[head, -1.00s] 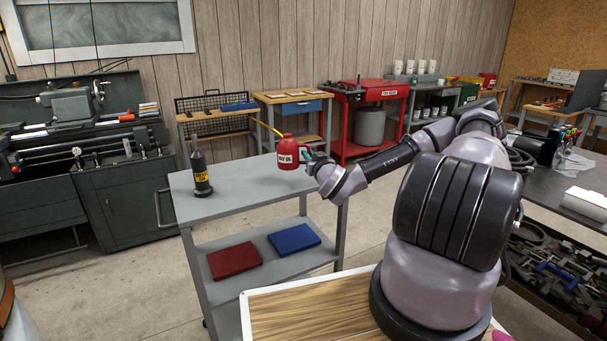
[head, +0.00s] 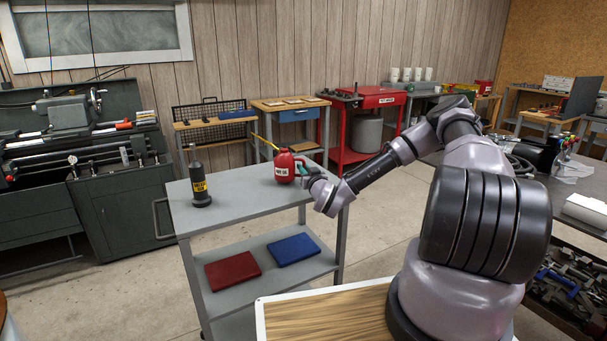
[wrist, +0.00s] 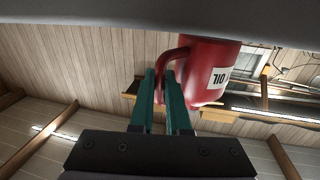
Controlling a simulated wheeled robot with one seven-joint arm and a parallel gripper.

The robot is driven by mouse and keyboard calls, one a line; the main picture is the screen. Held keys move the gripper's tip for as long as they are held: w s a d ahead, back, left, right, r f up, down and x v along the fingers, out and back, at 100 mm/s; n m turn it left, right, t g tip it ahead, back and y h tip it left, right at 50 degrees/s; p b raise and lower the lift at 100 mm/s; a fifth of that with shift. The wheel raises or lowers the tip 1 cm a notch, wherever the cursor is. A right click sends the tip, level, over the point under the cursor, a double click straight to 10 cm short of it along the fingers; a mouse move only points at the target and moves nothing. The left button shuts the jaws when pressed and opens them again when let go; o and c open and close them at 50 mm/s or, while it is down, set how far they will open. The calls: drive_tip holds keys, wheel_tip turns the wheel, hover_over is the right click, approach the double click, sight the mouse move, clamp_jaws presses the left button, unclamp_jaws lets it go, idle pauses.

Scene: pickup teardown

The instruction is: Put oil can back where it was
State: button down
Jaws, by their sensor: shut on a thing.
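The red oil can (head: 284,168), with a white label and a thin yellow spout, is at the right part of the grey cart's top shelf (head: 235,187). It looks upright; whether its base touches the shelf I cannot tell. My gripper (head: 304,168) is at the can's right side, shut on its handle. In the wrist view, the green fingers of my gripper (wrist: 163,88) are around the red handle of the oil can (wrist: 205,75), whose label shows part of the word OIL.
The middle of the top is clear.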

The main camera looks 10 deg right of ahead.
drive_tip(key=shift+f, duration=0.75)
drive_tip(key=c, duration=0.9)
unclamp_jaws()
drive_tip(key=shift+f, duration=0.15)
